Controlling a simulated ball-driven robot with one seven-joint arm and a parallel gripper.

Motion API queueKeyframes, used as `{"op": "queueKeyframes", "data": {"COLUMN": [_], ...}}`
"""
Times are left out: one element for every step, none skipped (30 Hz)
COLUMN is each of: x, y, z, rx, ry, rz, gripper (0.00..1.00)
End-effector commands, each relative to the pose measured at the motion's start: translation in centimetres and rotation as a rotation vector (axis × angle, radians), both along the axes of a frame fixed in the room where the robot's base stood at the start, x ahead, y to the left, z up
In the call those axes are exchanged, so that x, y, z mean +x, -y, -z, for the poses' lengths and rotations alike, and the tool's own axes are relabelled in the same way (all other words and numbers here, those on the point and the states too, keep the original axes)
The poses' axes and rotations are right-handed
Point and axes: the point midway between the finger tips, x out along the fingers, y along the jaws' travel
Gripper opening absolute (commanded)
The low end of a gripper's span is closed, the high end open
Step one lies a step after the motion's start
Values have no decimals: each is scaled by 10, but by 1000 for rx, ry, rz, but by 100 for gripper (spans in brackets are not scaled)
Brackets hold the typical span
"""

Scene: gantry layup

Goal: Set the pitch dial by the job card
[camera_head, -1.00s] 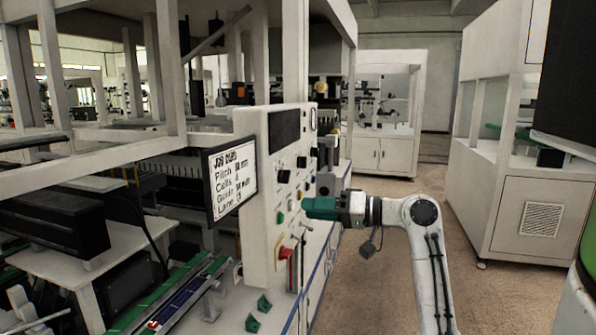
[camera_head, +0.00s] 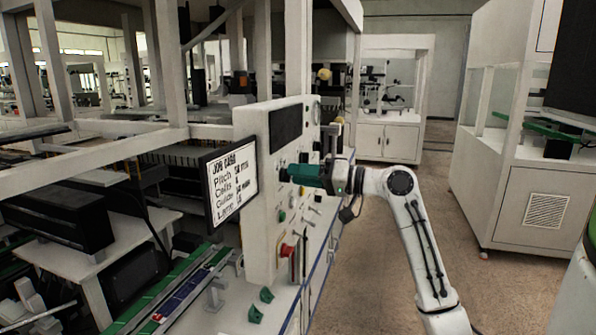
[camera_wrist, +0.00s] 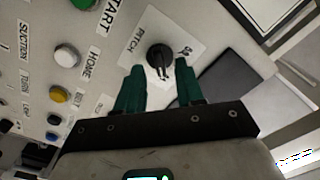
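The control panel (camera_head: 258,150) stands upright with knobs and buttons on its face. The job card (camera_head: 230,184) hangs at its left; it lists Pitch, Cells, Guide and Lane, with values too small to read surely. The black pitch dial (camera_wrist: 160,57) sits on a white label marked PITCH in the wrist view. My gripper (camera_wrist: 158,70) is open, with its two green fingers on either side of the dial's lower part; I cannot tell if they touch it. In the head view my gripper (camera_head: 291,174) is at the panel face and hides the dial.
A green START button (camera_wrist: 84,3), a white HOME button (camera_wrist: 66,55) and a yellow button (camera_wrist: 58,95) lie left of the dial. A red knob (camera_head: 287,251) sits low on the panel.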

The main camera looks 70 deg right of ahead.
Motion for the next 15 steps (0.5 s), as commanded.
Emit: {"op": "queueKeyframes", "data": {"x": [4,6,8,9,10,11,11,11,11,11,11,11,11,11,11], "y": [0,-1,-1,-1,-1,-1,-1,-1,-1,-1,-1,-1,-1,-1,-1], "z": [-1,0,0,0,0,0,0,0,0,0,0,0,0,0,0], "rx": [0,0,-1,-1,-1,-1,-1,-1,-1,-1,-1,-1,-1,-1,-1], "ry": [-1,-2,-2,-1,-1,-1,-1,-1,-1,-1,-1,-1,-1,-1,-1], "rz": [-1,-1,-1,0,0,1,1,1,1,1,1,1,1,1,1], "gripper": [37,37,37,37,37,37,37,37,37,37,37,37,37,34,31]}}
